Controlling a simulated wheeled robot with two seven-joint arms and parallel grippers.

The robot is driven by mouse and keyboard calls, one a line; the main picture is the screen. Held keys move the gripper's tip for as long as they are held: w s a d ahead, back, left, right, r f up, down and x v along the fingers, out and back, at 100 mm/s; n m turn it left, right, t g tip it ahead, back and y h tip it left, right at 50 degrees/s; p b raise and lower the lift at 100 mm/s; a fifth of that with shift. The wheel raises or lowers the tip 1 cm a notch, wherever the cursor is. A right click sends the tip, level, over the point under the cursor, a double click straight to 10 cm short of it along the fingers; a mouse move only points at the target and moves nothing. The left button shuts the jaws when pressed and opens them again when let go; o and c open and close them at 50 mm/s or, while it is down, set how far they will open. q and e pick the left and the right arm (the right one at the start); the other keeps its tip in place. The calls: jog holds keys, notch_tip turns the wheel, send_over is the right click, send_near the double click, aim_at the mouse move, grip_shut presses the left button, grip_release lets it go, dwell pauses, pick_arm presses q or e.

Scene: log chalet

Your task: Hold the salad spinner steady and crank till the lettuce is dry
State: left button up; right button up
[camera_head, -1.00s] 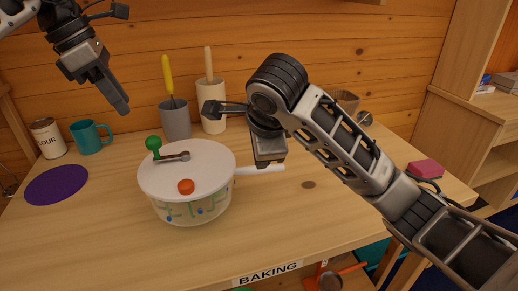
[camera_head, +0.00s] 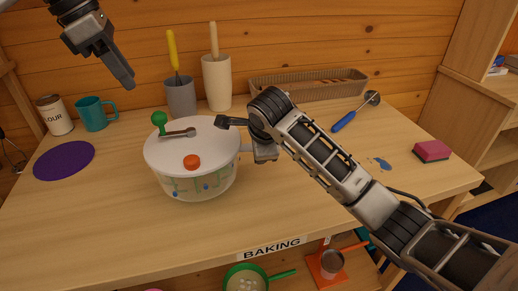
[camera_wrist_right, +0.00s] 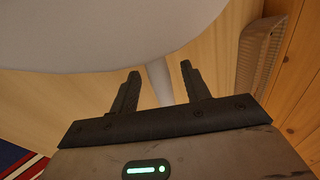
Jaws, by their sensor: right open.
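The salad spinner (camera_head: 205,150) stands on the table with a white lid, an orange-red button and a see-through bowl showing green and blue marks; I cannot tell lettuce from print. Its crank (camera_head: 178,133) lies across the lid, with a green knob (camera_head: 158,118) at the back left. A pale side handle (camera_head: 246,148) points right. My right gripper (camera_wrist_right: 160,75) is open, its fingers on either side of the handle (camera_wrist_right: 158,84) in the right wrist view. My left gripper (camera_head: 128,82) hangs empty above and left of the lid; its finger gap is hidden.
A flour tin (camera_head: 55,115), teal mug (camera_head: 94,114), grey pot (camera_head: 181,99) and cream pot (camera_head: 217,82) stand behind. A purple mat (camera_head: 64,160) lies left. A basket (camera_head: 300,86), blue-handled tool (camera_head: 345,121) and pink sponge (camera_head: 432,150) are right. The front table is clear.

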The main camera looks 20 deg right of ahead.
jog(key=shift+x, duration=1.2)
